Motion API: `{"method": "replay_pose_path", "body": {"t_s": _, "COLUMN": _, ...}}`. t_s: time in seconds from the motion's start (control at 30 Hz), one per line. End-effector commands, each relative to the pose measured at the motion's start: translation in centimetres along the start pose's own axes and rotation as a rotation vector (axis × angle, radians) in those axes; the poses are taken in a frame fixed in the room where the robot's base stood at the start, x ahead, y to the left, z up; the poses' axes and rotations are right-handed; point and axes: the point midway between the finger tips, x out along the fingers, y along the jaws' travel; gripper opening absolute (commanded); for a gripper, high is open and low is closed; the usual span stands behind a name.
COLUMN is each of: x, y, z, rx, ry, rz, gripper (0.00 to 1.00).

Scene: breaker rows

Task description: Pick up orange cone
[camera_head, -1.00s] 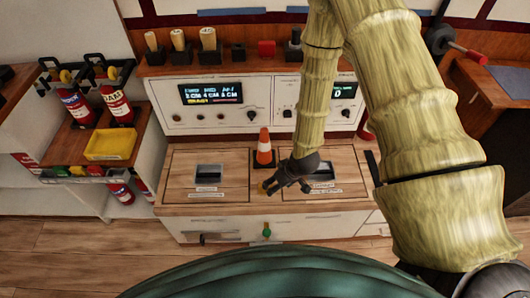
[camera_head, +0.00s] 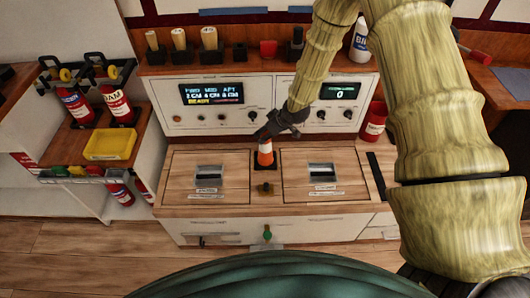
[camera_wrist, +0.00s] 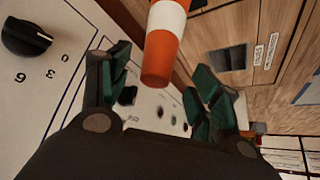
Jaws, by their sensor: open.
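The orange cone (camera_head: 265,156) with a white band stands on the wooden counter, near the front of the white control panel. My gripper (camera_head: 267,134) is at the cone's top in the head view and covers its tip. In the wrist view the cone (camera_wrist: 163,52) comes in from the top edge, with its blunt tip pointing down between the two green-padded fingers of my gripper (camera_wrist: 158,88). The fingers are spread, with a gap on each side of the cone. The cone's base is out of the wrist view.
The white panel (camera_head: 222,117) with knobs and displays stands close behind the cone. Hatches with dark recessed slots (camera_head: 209,176) lie on either side. A small dark knob (camera_head: 264,188) sits in front. Fire extinguishers (camera_head: 117,103) and a yellow tray (camera_head: 109,145) are at the left.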

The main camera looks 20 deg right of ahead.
Motion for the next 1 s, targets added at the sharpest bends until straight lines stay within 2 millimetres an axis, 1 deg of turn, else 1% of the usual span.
{"method": "replay_pose_path", "body": {"t_s": 0.17, "x": 0.7, "y": 0.0, "z": 0.0, "rx": 0.000, "ry": -0.001, "rz": 0.000, "gripper": 0.63}}
{"method": "replay_pose_path", "body": {"t_s": 0.27, "x": 1.6, "y": 0.2, "z": -0.2, "rx": -0.001, "ry": -0.001, "rz": 0.000, "gripper": 0.63}}
{"method": "replay_pose_path", "body": {"t_s": 0.5, "x": 4.4, "y": 0.5, "z": -0.4, "rx": 0.001, "ry": -0.002, "rz": 0.000, "gripper": 0.63}}
{"method": "replay_pose_path", "body": {"t_s": 0.6, "x": 5.1, "y": 0.5, "z": -0.4, "rx": 0.001, "ry": -0.002, "rz": 0.000, "gripper": 0.63}}
{"method": "replay_pose_path", "body": {"t_s": 0.7, "x": 5.5, "y": 0.5, "z": -0.4, "rx": 0.001, "ry": -0.001, "rz": 0.000, "gripper": 0.63}}
{"method": "replay_pose_path", "body": {"t_s": 0.93, "x": 5.5, "y": 0.5, "z": -0.4, "rx": 0.001, "ry": 0.000, "rz": 0.000, "gripper": 0.63}}
{"method": "replay_pose_path", "body": {"t_s": 0.97, "x": 5.5, "y": 0.5, "z": -0.4, "rx": 0.001, "ry": 0.000, "rz": 0.000, "gripper": 0.59}}
{"method": "replay_pose_path", "body": {"t_s": 1.0, "x": 5.5, "y": 0.5, "z": -0.4, "rx": 0.001, "ry": -0.001, "rz": 0.000, "gripper": 0.52}}
